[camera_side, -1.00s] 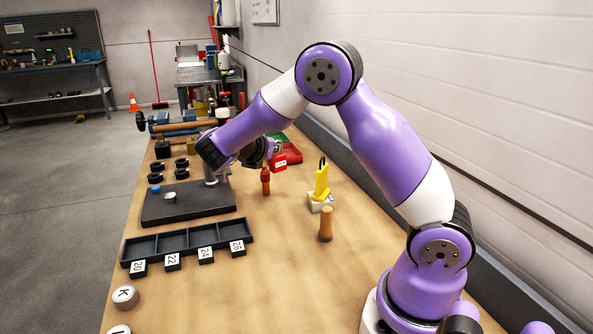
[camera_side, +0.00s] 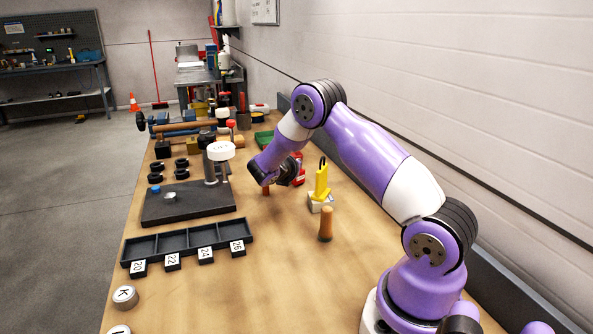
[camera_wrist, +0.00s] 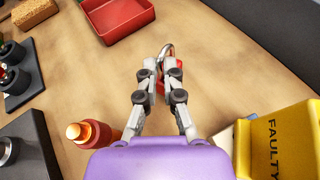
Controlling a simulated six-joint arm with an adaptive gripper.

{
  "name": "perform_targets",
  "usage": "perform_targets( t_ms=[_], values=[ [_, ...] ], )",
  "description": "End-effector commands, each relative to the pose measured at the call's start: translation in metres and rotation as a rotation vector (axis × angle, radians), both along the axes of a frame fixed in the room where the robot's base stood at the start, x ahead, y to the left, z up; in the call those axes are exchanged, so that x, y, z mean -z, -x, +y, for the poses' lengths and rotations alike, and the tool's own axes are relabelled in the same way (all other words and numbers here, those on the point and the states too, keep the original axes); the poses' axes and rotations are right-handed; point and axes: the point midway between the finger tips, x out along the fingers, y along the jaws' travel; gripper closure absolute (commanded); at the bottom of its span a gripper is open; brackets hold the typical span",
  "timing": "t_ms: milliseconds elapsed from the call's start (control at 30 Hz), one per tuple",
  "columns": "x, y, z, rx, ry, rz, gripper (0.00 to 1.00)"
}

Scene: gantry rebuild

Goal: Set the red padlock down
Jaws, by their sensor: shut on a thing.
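The red padlock (camera_wrist: 172,74) with its silver shackle (camera_wrist: 166,50) is between the fingertips of my gripper (camera_wrist: 164,70) in the wrist view. My gripper is shut on it, and the fingers hide part of its body. In the side view, my gripper (camera_side: 289,173) is low over the bench behind the yellow block, and a bit of the red padlock (camera_side: 299,179) shows beside it. I cannot tell whether the padlock touches the bench top.
A yellow block marked FAULTY (camera_wrist: 285,145) stands close at right in the wrist view, and a red-orange handle (camera_wrist: 88,132) at left. A red tray (camera_wrist: 118,18) lies beyond. Bare wood surrounds the padlock. A wooden handle (camera_side: 326,224) stands nearer the side camera.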

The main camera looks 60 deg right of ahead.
Motion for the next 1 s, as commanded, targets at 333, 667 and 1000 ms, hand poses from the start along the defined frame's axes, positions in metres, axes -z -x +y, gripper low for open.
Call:
perform_targets(
  t_ms=[333, 667, 1000],
  values=[
    [0.005, 0.0, 0.0, 0.0, 0.001, -0.001, 1.0],
    [0.006, 0.0, 0.0, 0.0, 0.001, -0.001, 0.63],
    [-0.004, 0.003, 0.019, -0.004, 0.0, -0.001, 0.63]
  ],
)
